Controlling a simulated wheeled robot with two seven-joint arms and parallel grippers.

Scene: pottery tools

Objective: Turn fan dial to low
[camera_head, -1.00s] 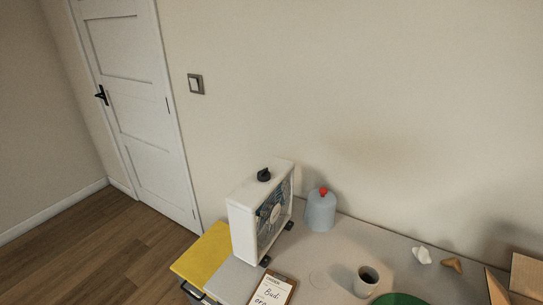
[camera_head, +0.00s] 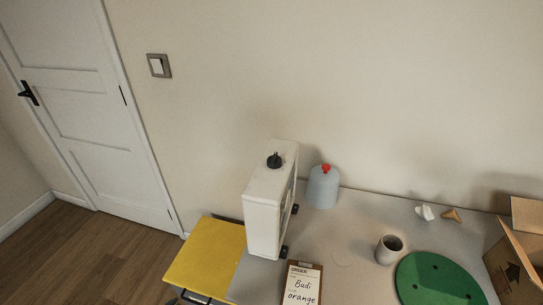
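The white box fan (camera_head: 265,210) stands upright near the left end of the grey table, seen nearly edge-on. Its black dial (camera_head: 274,160) sits on the top face, with a raised grip; I cannot read any marks around it. Neither of my grippers shows in the head view.
On the table are a blue-grey jug with a red cap (camera_head: 323,186), a clipboard (camera_head: 301,284), a grey cup (camera_head: 388,249), a green disc (camera_head: 437,281) and an open cardboard box (camera_head: 516,258). A yellow surface (camera_head: 207,251) adjoins the table's left. Floor (camera_head: 105,255) is clear at left.

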